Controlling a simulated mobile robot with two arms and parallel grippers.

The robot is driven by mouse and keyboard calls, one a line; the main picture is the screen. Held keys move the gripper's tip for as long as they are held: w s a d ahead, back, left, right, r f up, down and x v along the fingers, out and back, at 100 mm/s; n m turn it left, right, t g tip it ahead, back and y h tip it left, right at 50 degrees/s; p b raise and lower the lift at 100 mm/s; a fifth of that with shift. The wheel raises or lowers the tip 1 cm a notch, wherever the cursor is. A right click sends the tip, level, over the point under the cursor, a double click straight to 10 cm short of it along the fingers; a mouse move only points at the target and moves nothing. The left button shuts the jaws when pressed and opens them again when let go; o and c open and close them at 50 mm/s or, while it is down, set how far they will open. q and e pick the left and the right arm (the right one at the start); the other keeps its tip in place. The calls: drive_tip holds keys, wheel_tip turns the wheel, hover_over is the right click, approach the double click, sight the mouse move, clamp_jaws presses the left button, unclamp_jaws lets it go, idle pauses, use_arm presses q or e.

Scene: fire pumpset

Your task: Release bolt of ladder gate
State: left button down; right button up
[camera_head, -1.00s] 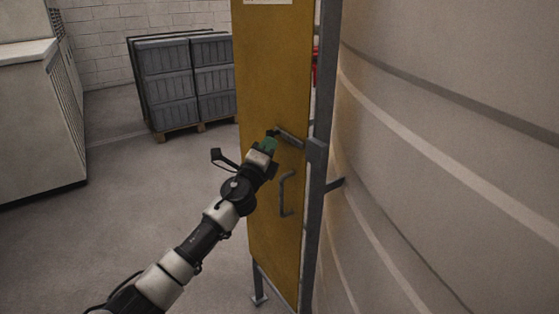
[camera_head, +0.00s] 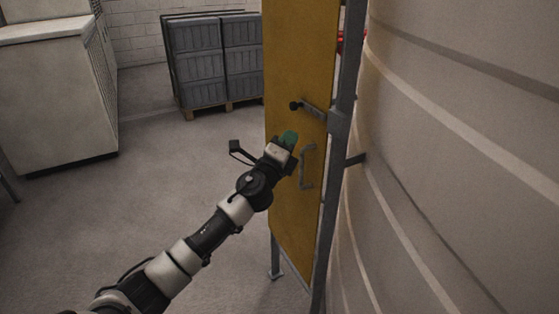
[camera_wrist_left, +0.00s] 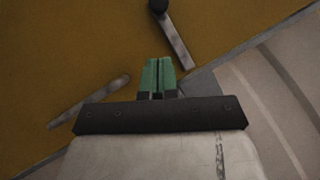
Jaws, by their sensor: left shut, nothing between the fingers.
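The yellow ladder gate (camera_head: 300,60) stands upright in a grey metal frame (camera_head: 340,120). Its bolt (camera_head: 313,108), a grey bar with a dark knob at its left end, lies across the gate toward the frame post. A grey handle (camera_head: 308,167) sits below it. My left gripper (camera_head: 290,137), with green fingers, is in front of the gate, below the bolt and left of the handle. In the left wrist view the fingers (camera_wrist_left: 158,72) are together and empty, apart from the bolt (camera_wrist_left: 174,35) ahead and the handle (camera_wrist_left: 90,101) at left. My right gripper is not seen.
A large pale curved tank wall (camera_head: 470,150) fills the right side close to the gate. Grey stacked blocks on a pallet (camera_head: 215,60) stand behind at left. A white cabinet (camera_head: 55,100) is at far left. The floor left of the gate is clear.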

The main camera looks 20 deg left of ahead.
use_arm(q)
drive_tip(key=v, duration=0.6)
drive_tip(key=shift+b, duration=0.45)
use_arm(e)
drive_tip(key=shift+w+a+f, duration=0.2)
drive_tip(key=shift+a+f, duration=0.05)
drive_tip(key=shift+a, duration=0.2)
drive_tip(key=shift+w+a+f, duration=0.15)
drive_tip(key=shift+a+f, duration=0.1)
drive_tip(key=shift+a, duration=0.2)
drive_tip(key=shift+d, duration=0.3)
